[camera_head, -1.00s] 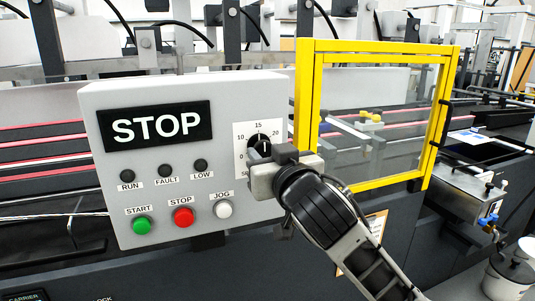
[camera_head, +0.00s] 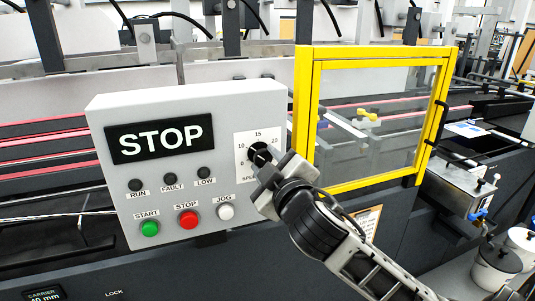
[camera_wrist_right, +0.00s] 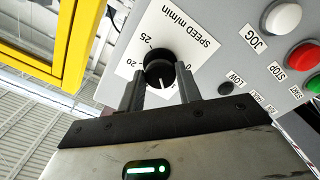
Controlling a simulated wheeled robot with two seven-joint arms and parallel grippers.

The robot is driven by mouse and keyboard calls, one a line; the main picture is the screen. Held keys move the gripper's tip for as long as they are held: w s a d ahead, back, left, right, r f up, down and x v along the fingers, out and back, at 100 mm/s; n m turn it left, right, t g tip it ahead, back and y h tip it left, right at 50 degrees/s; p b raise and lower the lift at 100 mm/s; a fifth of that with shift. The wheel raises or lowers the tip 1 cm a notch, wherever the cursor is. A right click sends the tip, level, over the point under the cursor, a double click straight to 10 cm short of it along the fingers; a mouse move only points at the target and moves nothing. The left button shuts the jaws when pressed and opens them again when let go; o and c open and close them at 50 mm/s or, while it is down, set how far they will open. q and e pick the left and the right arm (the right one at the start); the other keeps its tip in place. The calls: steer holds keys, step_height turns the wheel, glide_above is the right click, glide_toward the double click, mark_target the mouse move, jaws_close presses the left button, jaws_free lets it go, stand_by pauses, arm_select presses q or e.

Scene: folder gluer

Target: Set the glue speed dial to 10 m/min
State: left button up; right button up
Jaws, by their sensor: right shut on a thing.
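The glue speed dial (camera_head: 256,149) is a round black knob on a white scale plate at the right of the grey control box. My right gripper (camera_head: 268,159) comes in from the lower right and is shut on the dial. In the right wrist view, the fingers (camera_wrist_right: 160,82) stand on either side of the dial (camera_wrist_right: 159,67). Its white pointer line faces down in that picture, toward the gripper. My left gripper is not in view.
The box carries a STOP display (camera_head: 160,138), several dark lamps, a green START button (camera_head: 150,228), a red STOP button (camera_head: 188,220) and a white JOG button (camera_head: 225,212). A yellow-framed guard (camera_head: 303,115) stands close to the right of the dial.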

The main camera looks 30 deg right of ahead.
steer(key=shift+n+p, duration=0.4)
steer(key=shift+n, duration=0.7)
steer(key=o, duration=1)
